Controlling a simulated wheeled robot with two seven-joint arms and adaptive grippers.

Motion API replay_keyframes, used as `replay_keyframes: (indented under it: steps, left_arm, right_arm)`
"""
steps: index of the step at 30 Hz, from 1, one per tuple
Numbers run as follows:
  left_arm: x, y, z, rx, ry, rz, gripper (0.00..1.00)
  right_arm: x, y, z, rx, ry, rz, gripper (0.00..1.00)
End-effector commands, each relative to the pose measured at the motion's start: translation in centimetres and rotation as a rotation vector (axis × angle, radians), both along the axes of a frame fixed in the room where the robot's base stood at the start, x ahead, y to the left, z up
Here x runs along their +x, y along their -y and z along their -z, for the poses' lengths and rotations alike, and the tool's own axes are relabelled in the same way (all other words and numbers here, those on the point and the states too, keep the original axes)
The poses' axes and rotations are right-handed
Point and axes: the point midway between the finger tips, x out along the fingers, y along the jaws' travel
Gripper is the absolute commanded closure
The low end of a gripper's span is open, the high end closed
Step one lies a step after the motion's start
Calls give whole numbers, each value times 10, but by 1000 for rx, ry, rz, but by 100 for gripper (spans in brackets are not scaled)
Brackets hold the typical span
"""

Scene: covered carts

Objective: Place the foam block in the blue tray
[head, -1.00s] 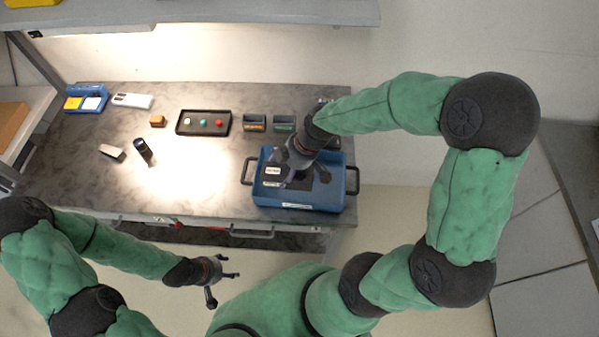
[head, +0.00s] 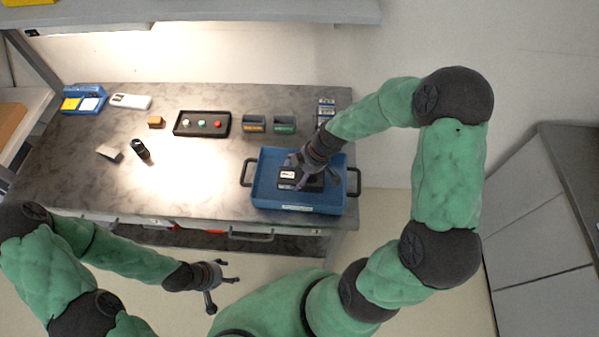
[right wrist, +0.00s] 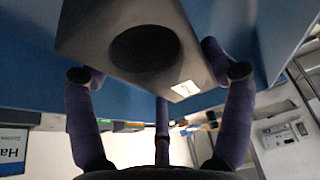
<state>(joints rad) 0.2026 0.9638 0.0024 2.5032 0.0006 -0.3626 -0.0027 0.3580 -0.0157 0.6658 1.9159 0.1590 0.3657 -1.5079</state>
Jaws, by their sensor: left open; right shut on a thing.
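The blue tray (head: 262,190), with dark handles at its sides, sits at the right end of the cart top. My right gripper (head: 307,178) reaches down into the tray's outline, shut on a dark grey block, which I take as the foam block (head: 287,184). In the right wrist view the block (right wrist: 195,65) shows a round dark recess and a small white label, with fingers at both sides. Blue tray surface is behind it. I cannot tell whether the block touches the tray floor. My left gripper (head: 226,282) is open and empty, in front of the cart.
A black tray with coloured knobs (head: 202,123), two small bins (head: 254,123), an orange-brown block (head: 155,121), a black cylinder (head: 140,149) and a grey block (head: 109,152) stand left of the blue tray. A shelf (head: 260,10) overhangs the back.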

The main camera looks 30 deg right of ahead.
Motion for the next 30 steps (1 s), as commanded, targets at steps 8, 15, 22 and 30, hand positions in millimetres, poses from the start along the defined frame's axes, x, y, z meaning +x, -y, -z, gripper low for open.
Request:
replay_keyframes:
  steps: [8,15,22,30]
  left_arm:
    - [0,0,4,0,0,0,39]
    - [0,0,3,0,0,0,39]
    - [0,0,2,0,0,0,39]
    - [0,0,-6,0,0,0,39]
  right_arm:
    - [0,0,3,0,0,0,16]
    - [0,0,2,0,0,0,0]
    - [0,0,1,1,-1,0,0]
    - [-6,9,-29,-1,3,2,0]
